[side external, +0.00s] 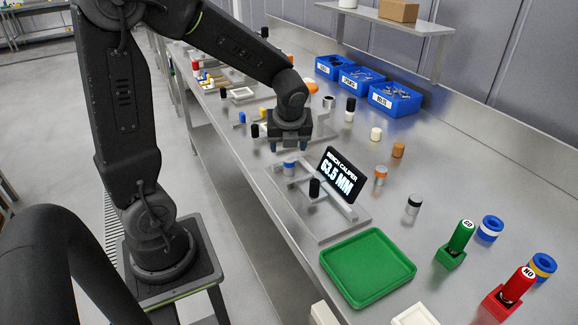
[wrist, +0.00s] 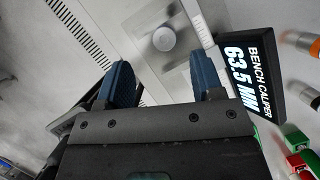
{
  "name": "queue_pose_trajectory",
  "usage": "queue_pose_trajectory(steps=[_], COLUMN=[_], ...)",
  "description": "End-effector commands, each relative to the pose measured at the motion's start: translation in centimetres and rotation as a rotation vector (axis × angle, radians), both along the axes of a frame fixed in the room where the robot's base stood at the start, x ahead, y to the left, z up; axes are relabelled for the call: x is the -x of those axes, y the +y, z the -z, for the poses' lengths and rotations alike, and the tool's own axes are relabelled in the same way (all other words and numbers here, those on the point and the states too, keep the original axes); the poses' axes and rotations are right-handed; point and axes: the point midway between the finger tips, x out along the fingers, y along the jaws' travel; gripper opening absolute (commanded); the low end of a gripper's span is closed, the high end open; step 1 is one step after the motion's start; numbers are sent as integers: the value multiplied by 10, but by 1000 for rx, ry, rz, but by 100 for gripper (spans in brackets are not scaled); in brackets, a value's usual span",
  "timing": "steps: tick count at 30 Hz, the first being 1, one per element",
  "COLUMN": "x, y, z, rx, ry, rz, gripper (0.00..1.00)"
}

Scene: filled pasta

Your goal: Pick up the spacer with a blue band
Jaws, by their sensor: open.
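The spacer with a blue band (side external: 289,168) stands upright at the left end of the bench caliper (side external: 330,216), beside its display. A round grey top (wrist: 164,38) in the wrist view, which appears to be this spacer, lies ahead of and between my fingers; its band does not show there. My gripper (side external: 289,148) is open and empty, pointing down just above the spacer. In the wrist view my gripper (wrist: 162,75) shows its two blue fingertips wide apart. The display (side external: 341,176) reads 63.5 MM.
A black knob (side external: 314,187) stands on the caliper. A green tray (side external: 351,288) lies in front. Green GO (side external: 460,237) and red NO (side external: 517,285) posts stand at right. Several other spacers stand nearby, including an orange-banded one (side external: 380,176). Blue bins (side external: 384,95) line the back.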

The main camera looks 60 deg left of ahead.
Motion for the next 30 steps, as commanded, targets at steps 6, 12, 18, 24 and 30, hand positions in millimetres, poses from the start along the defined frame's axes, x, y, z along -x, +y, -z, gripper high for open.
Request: queue_pose_trajectory(steps=[6, 12, 18, 24, 30], x=[-2, -9, -12, -13, -13], y=[5, 11, 18, 19, 19], z=[14, 42, 59, 60, 60], rx=[1, 3, 2, 1, 1], ry=[1, 4, 1, -2, -2], rz=[0, -1, -2, -1, -1], gripper=[61, 61, 61, 61, 46])
